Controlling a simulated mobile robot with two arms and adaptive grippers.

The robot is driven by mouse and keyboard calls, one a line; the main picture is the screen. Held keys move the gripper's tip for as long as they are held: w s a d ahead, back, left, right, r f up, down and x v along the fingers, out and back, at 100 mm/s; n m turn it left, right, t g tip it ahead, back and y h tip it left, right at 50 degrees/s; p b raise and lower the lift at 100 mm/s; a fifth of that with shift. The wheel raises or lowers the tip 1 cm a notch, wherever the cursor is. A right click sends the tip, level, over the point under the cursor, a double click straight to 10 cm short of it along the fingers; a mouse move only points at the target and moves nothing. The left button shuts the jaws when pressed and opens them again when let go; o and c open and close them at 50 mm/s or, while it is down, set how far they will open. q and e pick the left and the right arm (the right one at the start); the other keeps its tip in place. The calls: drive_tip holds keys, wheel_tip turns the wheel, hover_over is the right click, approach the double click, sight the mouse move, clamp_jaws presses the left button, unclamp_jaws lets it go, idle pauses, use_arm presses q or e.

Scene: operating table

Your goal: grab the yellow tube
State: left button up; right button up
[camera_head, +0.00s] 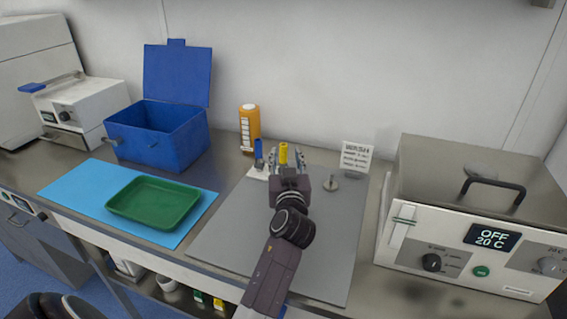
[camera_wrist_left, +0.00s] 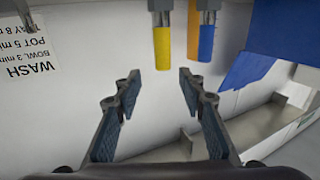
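The yellow tube (camera_head: 283,153) stands at the back of the grey mat, and in the head view it shows just beyond my left gripper (camera_head: 287,165). In the left wrist view, which looks upside down, the yellow tube (camera_wrist_left: 163,45) is in a grey metal holder ahead of the fingers. My left gripper (camera_wrist_left: 157,76) is open and empty, with the tube lined up roughly with the gap but not between the fingertips. A blue tube (camera_head: 258,149) stands to the left, and it also shows in the left wrist view (camera_wrist_left: 206,42). My right gripper is not in view.
An orange bottle (camera_head: 249,125) stands behind the tubes. A WASH card (camera_head: 356,156) stands to the right. A blue open box (camera_head: 158,133), a green tray (camera_head: 153,203) and a white heated unit (camera_head: 455,245) flank the grey mat (camera_head: 230,230), whose front is mostly clear.

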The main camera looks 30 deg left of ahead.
sight(283, 148)
use_arm(q)
drive_tip(key=shift+w+a, duration=0.4)
drive_tip(key=shift+w, duration=0.05)
drive_tip(key=x, duration=0.1)
drive_tip(key=p+x, duration=0.1)
drive_tip(key=x, duration=0.2)
drive_tip(key=shift+a+f+p, duration=0.25)
drive_tip(key=shift+p, duration=0.05)
drive_tip(key=shift+w+a+f, duration=0.15)
drive_tip(key=shift+w+a, duration=0.1)
drive_tip(key=shift+w, duration=0.1)
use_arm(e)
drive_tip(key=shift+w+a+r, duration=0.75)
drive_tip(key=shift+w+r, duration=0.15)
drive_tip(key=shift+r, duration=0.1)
use_arm(q)
drive_tip(key=shift+c, duration=0.5)
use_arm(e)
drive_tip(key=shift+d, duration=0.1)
use_arm(q)
clamp_jaws()
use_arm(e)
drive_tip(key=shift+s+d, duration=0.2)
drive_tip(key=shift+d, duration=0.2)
